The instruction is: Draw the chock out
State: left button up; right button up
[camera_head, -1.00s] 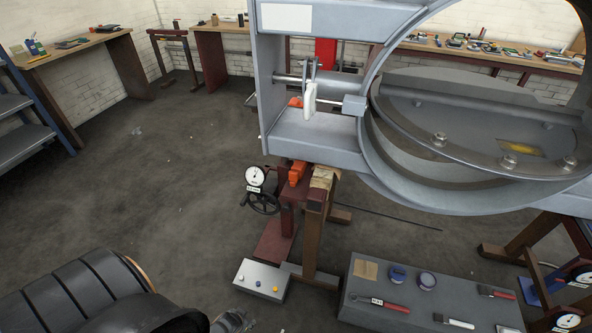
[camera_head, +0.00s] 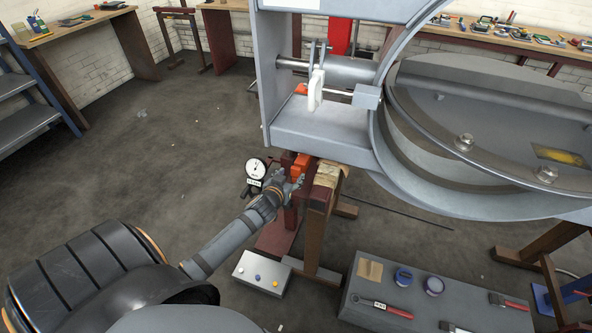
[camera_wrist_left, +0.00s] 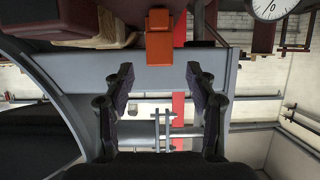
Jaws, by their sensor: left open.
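An orange block (camera_head: 301,164), which looks like the chock, sits at the top of a dark red stand, just under the grey damper housing (camera_head: 320,138). My left gripper (camera_head: 293,182) is right in front of the stand, at the block's near lower side. In the left wrist view, the two fingers (camera_wrist_left: 160,73) are spread apart with nothing between them. The orange block (camera_wrist_left: 159,42) shows ahead, centred between the fingertips and a little beyond them. My gripper partly hides the stand below the block. My right gripper is not in view.
A round gauge (camera_head: 256,168) stands just left of my gripper. A wooden post (camera_head: 318,205) with a pale pad is close on the right. A grey button box (camera_head: 262,272) and a tool bench (camera_head: 420,300) lie below. The floor to the left is free.

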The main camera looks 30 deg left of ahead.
aim_at(295, 171)
pick_arm(q)
jog(key=x, duration=0.6)
jog(key=shift+c, duration=0.2)
grip_shut()
